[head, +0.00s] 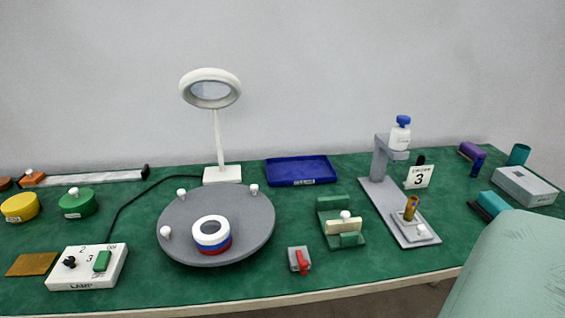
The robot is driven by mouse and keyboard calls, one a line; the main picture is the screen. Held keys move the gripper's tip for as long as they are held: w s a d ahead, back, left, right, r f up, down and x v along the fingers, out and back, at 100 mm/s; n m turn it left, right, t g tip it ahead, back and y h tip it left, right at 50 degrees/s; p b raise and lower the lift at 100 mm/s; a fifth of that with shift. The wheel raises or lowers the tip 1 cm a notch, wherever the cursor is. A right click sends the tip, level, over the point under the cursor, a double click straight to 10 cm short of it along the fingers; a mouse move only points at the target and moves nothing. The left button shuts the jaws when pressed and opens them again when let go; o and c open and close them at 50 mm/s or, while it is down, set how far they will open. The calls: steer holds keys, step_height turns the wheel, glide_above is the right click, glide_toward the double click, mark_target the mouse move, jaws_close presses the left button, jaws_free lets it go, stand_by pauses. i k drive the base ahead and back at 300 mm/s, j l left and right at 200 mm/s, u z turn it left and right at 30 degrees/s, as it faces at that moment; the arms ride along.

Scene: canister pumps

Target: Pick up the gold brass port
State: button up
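The gold brass port (411,207) is a short gold cylinder. It stands upright, slightly tilted in the picture, on the light base plate of the grey press-like stand (383,163) at the right. A small white knob (421,228) is just in front of it on the same plate. A white bottle-like part with a blue cap (400,131) is held on the stand's arm, above and apart from the port. My gripper does not show in the head view.
A "3" card (418,177) stands behind the port. A green fixture (330,204) is left of the stand, and a red-handled block (299,260) is nearer the front edge. A grey turntable (255,238) fills the middle. A large pale-teal shape covers the lower right corner.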

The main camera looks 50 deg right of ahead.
mark_target(412, 202)
steer(key=z, duration=2.05)
steer(key=l+z, duration=0.15)
steer(key=z, duration=0.3)
steer(key=i+l+z, duration=0.1)
steer(key=z, duration=0.3)
steer(key=i, duration=0.05)
